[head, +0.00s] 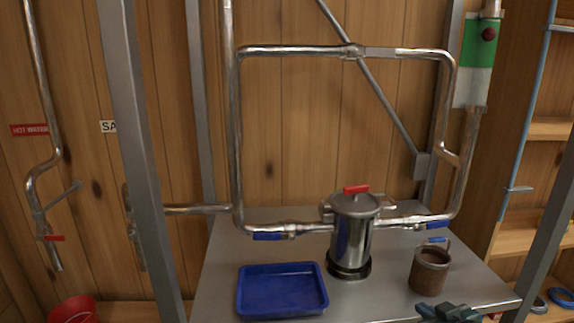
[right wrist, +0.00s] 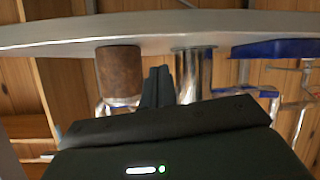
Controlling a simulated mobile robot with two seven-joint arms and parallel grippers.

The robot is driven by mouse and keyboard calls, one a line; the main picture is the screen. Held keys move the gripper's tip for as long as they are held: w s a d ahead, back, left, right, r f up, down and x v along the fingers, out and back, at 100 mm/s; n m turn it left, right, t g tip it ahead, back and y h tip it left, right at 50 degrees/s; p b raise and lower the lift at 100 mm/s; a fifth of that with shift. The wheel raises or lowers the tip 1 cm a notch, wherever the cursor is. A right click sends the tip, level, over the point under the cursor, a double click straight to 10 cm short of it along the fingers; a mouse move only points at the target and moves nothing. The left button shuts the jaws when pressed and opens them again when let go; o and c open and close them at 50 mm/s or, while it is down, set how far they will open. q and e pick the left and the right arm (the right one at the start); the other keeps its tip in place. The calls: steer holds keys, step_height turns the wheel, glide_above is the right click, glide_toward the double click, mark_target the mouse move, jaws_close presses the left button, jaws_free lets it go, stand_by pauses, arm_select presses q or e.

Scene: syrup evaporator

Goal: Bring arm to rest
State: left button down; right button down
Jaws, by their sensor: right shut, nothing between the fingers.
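My right gripper (head: 448,312) shows at the bottom right of the head view, by the front edge of the metal table. In the right wrist view its fingers (right wrist: 158,86) are together with nothing between them. That view is upside down, with the fingers between a brown cup and a metal pot in the picture. My left gripper is in neither view.
On the grey table (head: 215,265) stand a blue tray (head: 282,290), a lidded metal pot (head: 352,235) and a rusty brown cup (head: 428,272). Pipes (head: 235,130) with blue-handled valves rise behind. Grey posts (head: 140,160) flank the table. A red bucket (head: 73,310) is at lower left.

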steer(key=s+a+f, duration=0.4)
steer(key=s+a, duration=0.1)
steer(key=s, duration=0.3)
steer(key=s+a+f+g+y, duration=0.1)
steer(key=s+a+f, duration=0.3)
steer(key=s+a, duration=0.2)
steer(key=s+a+f+g, duration=0.1)
steer(key=s+a+f, duration=0.3)
steer(key=s, duration=0.6)
steer(key=shift+s+a+f+m+y, duration=0.15)
steer(key=shift+s+a+m+y, duration=0.15)
steer(key=shift+a, duration=0.6)
steer(key=c, duration=2.1)
jaws_free()
